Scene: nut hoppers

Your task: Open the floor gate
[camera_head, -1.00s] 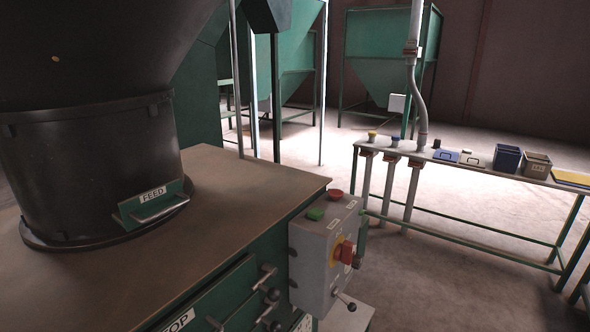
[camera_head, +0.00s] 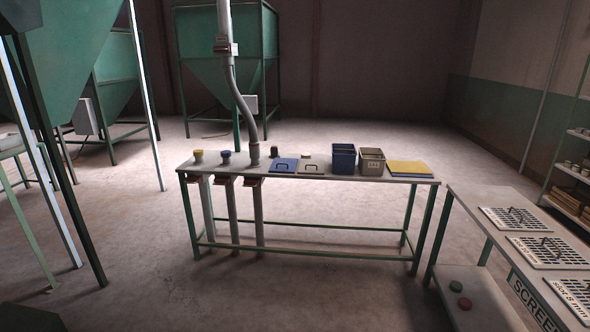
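Nothing in view is marked as the floor gate, and I cannot tell which part it is. A long bench (camera_head: 330,176) stands ahead with three pipes under its left end. Reddish fittings sit at the pipe tops under the bench edge: a left one (camera_head: 193,178), a middle one (camera_head: 222,180) and a right one (camera_head: 252,182). Above them are a yellow-topped port (camera_head: 198,156), a blue-topped port (camera_head: 226,157) and a grey hose (camera_head: 240,100) coming down to the bench. My gripper is not in view.
A screen table (camera_head: 480,205) stands right. Green hoppers (camera_head: 225,45) stand behind. The floor before the bench is clear.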

